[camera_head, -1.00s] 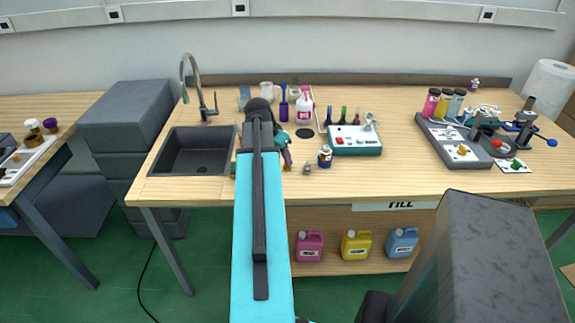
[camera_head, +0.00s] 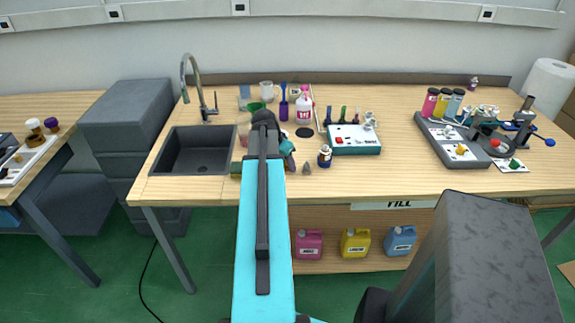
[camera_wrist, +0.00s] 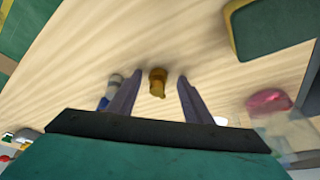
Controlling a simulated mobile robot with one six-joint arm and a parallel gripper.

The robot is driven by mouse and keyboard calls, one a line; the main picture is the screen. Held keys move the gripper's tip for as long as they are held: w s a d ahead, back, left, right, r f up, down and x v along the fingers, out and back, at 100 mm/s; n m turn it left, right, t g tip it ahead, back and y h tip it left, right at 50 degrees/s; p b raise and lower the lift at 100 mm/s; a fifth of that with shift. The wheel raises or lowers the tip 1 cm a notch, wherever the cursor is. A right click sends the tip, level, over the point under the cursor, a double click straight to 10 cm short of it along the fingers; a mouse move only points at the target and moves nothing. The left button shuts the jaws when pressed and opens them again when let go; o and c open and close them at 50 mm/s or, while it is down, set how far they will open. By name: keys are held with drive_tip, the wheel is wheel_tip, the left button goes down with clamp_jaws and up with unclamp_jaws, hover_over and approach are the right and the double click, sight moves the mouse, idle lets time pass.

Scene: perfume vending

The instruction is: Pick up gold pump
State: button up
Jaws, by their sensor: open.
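The gold pump (camera_wrist: 157,80) stands on the wooden tabletop in the wrist view, between the two fingers and a little beyond them. My gripper (camera_wrist: 160,79) is open, with one dark finger on each side of the pump and a gap to both. No contact shows. In the head view my arm hides the gold pump, and the gripper (camera_head: 290,158) is partly hidden behind my wrist near the table's front edge.
The sink (camera_head: 190,157) is to the left. A white-and-green machine (camera_head: 355,140) stands to the right. The front right tabletop is clear.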

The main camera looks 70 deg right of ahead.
drive_tip(key=shift+c, duration=0.2)
drive_tip(key=c, duration=1.1)
drive_tip(key=shift+o, duration=0.2)
drive_tip(key=shift+r, duration=0.1)
drive_tip(key=shift+r+b, duration=0.7)
drive_tip(key=shift+r, duration=0.9)
drive_tip(key=s+a, duration=0.1)
drive_tip(key=a, duration=0.2)
drive_tip(key=s+a+b, duration=0.1)
drive_tip(key=a, duration=0.2)
drive_tip(key=s+a+r+b, duration=0.1)
drive_tip(key=s+a, duration=0.1)
drive_tip(key=a, duration=0.1)
drive_tip(key=shift+s+a, duration=0.1)
drive_tip(key=shift+a, duration=0.25)
drive_tip(key=shift+d+b, duration=0.15)
drive_tip(key=shift+b, duration=0.45)
drive_tip(key=shift+f+b, duration=0.1)
drive_tip(key=shift+b, duration=0.6)
drive_tip(key=a+b, duration=0.1)
drive_tip(key=b, duration=0.3)
drive_tip(key=shift+s, duration=0.15)
